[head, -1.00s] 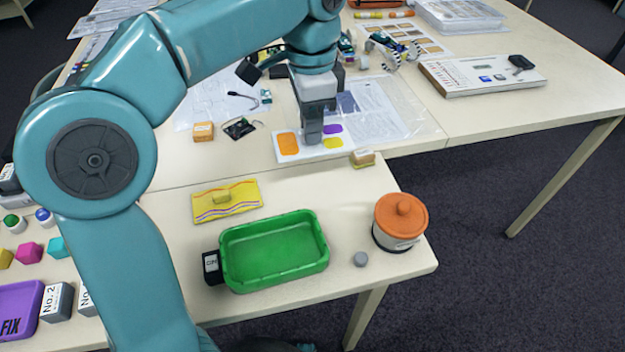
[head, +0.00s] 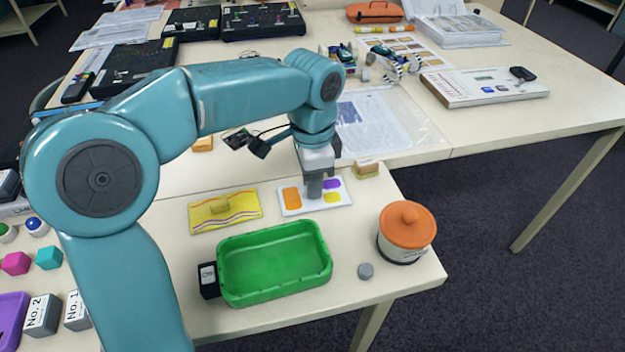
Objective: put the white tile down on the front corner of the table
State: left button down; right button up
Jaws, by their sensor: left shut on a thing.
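The white tile (head: 291,208), with orange, purple and yellow patches, is in the head view just behind the green tray. My left gripper (head: 314,190) points down from above and is shut on it near its middle, covering part of it. I cannot tell whether the tile touches the table or hangs just above it. The near table (head: 405,290) has its front right corner at the right, beyond the orange-lidded jar. My right gripper is not in view.
The green tray (head: 322,278), the jar with an orange lid (head: 405,228) and a small grey knob (head: 366,271) stand near the front edge. A yellow tile (head: 245,212) lies left of the white one, a small block (head: 367,169) behind right. Bare tabletop shows between tray and jar.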

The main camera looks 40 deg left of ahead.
pick_arm(q)
jog(key=shift+f, duration=0.2)
jog(key=c, duration=1.1)
grip_release()
notch_tip(320, 180, up, 12)
jog(key=p, duration=0.3)
jog(key=shift+r, duration=0.25)
